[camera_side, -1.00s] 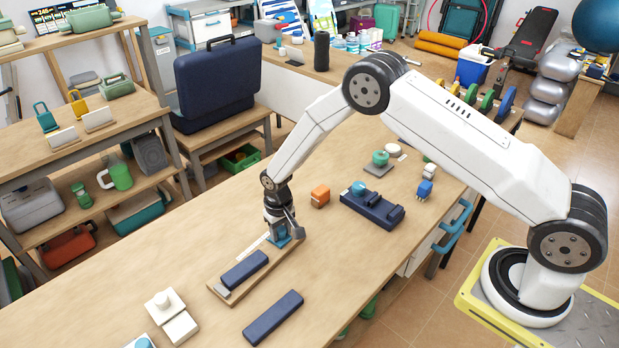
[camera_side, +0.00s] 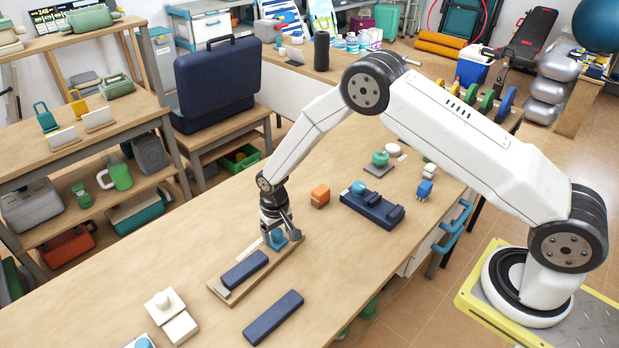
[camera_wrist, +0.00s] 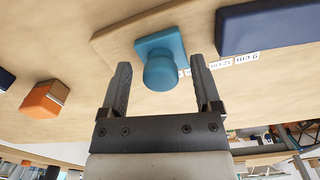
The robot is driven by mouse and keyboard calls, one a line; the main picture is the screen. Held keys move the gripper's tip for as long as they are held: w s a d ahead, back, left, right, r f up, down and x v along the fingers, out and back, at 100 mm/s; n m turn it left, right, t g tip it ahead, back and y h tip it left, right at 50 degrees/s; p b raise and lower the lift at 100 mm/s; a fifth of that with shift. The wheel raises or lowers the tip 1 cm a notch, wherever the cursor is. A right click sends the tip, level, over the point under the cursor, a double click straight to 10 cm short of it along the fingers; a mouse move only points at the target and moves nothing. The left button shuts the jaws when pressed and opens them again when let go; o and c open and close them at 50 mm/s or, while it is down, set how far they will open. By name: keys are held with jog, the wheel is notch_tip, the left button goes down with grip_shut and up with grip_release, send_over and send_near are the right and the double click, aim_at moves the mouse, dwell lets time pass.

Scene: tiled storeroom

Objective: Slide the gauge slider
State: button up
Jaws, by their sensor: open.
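The gauge slider is a blue block with a round knob (camera_wrist: 162,68), and it also shows in the side view (camera_side: 278,238). It sits at one end of a wooden gauge board (camera_side: 226,298) that has a white scale strip with printed marks (camera_wrist: 222,66). A dark blue bar (camera_side: 244,270) lies on the board's other part. My gripper (camera_wrist: 160,75) is open, with one finger on each side of the knob. In the wrist view a gap shows between each finger and the knob. In the side view my gripper partly hides the slider.
An orange block (camera_side: 320,196) and a dark blue fixture with a blue knob (camera_side: 372,210) stand right of the board. A loose dark blue bar (camera_side: 273,317) lies in front, and white blocks (camera_side: 172,315) lie to the left. Bare tabletop (camera_side: 150,250) lies left of the board.

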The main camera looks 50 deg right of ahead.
aim_at(277, 231)
jog(key=shift+r, duration=3.7)
jog(key=m, duration=0.8)
jog(key=shift+w, duration=0.1)
jog(key=m, duration=0.7)
jog(key=shift+f, duration=0.1)
jog(key=shift+f, duration=3.8)
jog(key=shift+c, duration=0.2)
